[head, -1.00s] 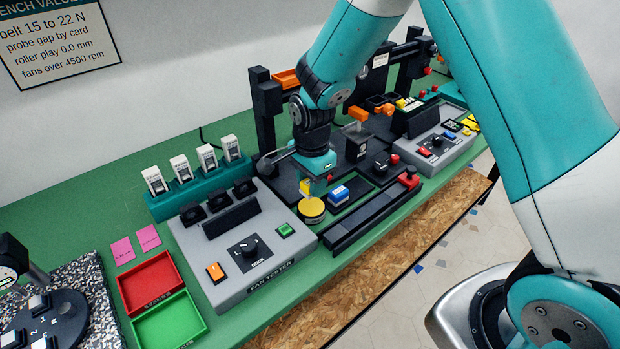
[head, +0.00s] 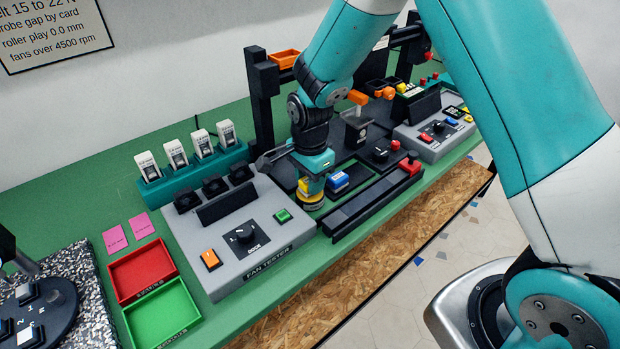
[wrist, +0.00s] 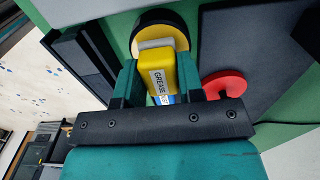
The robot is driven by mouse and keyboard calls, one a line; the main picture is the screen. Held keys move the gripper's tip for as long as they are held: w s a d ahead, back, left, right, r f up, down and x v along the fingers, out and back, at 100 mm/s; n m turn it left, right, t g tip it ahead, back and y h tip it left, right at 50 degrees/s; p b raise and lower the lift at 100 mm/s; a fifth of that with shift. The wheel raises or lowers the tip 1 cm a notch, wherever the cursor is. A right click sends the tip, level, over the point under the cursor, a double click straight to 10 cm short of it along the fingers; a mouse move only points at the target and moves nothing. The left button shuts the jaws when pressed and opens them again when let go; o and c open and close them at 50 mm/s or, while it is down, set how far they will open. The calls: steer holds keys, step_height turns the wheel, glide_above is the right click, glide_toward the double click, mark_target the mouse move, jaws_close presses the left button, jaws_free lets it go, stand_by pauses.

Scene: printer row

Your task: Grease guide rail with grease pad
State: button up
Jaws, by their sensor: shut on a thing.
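My gripper (head: 313,184) is shut on the yellow grease pad, which points down at the round tin (head: 312,203) beside the fan tester. In the wrist view the pad (wrist: 158,75) sits between my two teal fingers, with a "GREASE" label and a pale end. That end overlaps the tin's yellow inside; the tin's dark rim (wrist: 160,14) shows beyond it. I cannot tell if pad and tin touch. A long dark bar (head: 375,203) lies along the front of the printer area; I cannot tell for sure that it is the guide rail.
A blue-and-white block (head: 338,182) stands just right of the tin. The grey fan tester (head: 235,245) is close on the left. A dark upright post (head: 264,105) rises behind my wrist. Red (head: 143,270) and green (head: 162,315) trays lie at the front left.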

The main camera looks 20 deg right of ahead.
steer(key=shift+f, duration=0.6)
stand_by(1.3)
steer(key=shift+r+p, duration=2.65)
steer(key=shift+r, duration=1)
steer(key=shift+f, duration=0.1)
